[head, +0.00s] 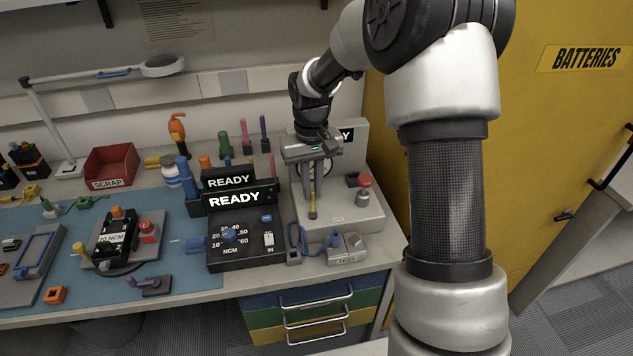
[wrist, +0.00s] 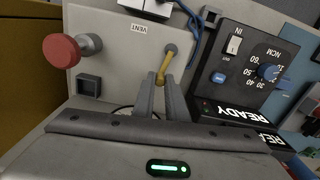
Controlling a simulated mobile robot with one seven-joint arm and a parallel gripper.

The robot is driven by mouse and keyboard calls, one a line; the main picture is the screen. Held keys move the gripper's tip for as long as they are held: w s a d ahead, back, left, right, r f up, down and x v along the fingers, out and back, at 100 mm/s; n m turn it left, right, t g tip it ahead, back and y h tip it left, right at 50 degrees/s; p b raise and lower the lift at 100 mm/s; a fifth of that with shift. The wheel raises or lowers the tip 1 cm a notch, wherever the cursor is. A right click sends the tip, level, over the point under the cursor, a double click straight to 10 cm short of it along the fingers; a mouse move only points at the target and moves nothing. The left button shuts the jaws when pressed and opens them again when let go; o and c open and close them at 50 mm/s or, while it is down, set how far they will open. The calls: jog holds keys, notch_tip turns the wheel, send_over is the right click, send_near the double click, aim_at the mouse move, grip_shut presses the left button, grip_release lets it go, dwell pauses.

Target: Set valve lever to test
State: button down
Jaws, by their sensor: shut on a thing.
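The valve lever is a thin yellow bar (head: 312,206) on the grey test fixture (head: 350,222) at the right end of the bench. In the wrist view the lever (wrist: 164,66) runs from a grey round pivot down between my fingertips. My gripper (head: 312,188) points down over the fixture and is shut on the lever; the wrist view shows its two fingers (wrist: 160,88) close together around it. A label reading VENT (wrist: 139,28) sits beside the pivot. The lever's far end is hidden between the fingers.
A red button (head: 364,181) stands on the fixture to the right of my gripper. The black NCM box (head: 245,245) with READY displays is close on the left. A small grey block (head: 347,247) lies in front. A yellow cabinet (head: 540,130) is at the right.

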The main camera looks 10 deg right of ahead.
aim_at(312, 191)
jog(key=c, duration=1.8)
grip_release()
jog(key=shift+o, duration=0.2)
notch_tip(312, 191, up, 17)
jog(key=p, duration=0.2)
jog(key=shift+r, duration=0.2)
